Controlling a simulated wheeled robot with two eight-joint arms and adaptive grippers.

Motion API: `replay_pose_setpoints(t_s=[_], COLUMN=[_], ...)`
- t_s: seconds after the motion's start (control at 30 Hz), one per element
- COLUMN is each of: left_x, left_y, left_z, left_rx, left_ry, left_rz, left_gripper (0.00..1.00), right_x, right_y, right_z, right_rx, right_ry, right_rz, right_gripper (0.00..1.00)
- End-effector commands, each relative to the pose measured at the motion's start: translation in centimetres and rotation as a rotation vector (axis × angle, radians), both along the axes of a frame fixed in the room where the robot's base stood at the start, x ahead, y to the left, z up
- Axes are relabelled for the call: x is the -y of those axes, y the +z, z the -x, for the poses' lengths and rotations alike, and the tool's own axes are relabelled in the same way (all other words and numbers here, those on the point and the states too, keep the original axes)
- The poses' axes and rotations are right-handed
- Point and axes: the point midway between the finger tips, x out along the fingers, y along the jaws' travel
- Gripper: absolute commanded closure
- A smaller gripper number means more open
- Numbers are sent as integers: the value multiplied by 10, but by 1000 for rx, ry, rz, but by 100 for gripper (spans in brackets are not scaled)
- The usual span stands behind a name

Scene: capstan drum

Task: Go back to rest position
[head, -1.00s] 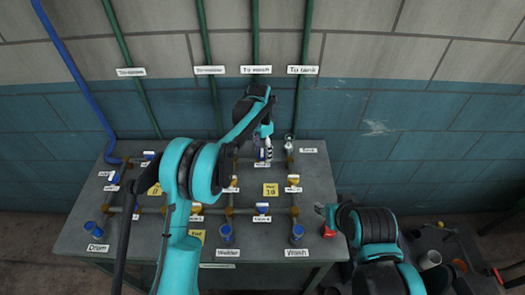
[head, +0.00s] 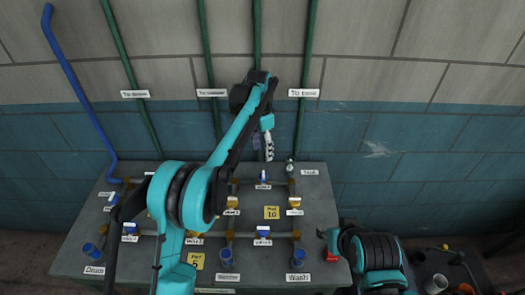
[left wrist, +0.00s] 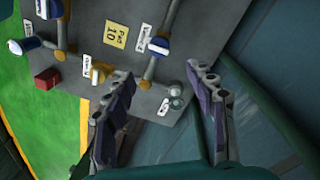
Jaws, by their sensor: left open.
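My left gripper (head: 263,146) is raised above the back of the grey table, near the wall, with its arm reaching in from the left. In the left wrist view the two purple-grey fingers of the left gripper (left wrist: 165,120) stand wide apart with nothing between them. Below it in the head view is a white-and-blue valve (head: 263,177).
The grey table (head: 325,215) carries pipes, several valves, blue cups such as the one by the Wash label (head: 298,257), and a yellow Pad 10 note (head: 271,212). Green pipes (head: 307,50) and a blue pipe (head: 75,85) climb the wall. A red block (left wrist: 47,78) shows in the left wrist view.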

Motion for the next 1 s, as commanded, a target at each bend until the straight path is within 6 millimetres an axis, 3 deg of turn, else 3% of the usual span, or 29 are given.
replay_pose_setpoints(t_s=[0.27,0.47,0.73,0.87,1.0], left_x=[-1,-22,-78,-103,-127], left_y=[1,26,70,76,69], left_z=[1,20,94,138,189], left_rx=[1,56,217,295,378], left_ry=[3,92,357,485,621], left_rz=[0,6,41,67,102], left_gripper=[44,44,44,44,44], right_x=[0,0,0,0,0], right_y=[0,-3,-9,-12,-16], right_z=[0,0,0,0,0], right_rx=[0,0,0,0,0], right_ry=[0,0,0,0,0], right_rz=[0,0,0,0,0], right_gripper=[60,60,60,60,60])
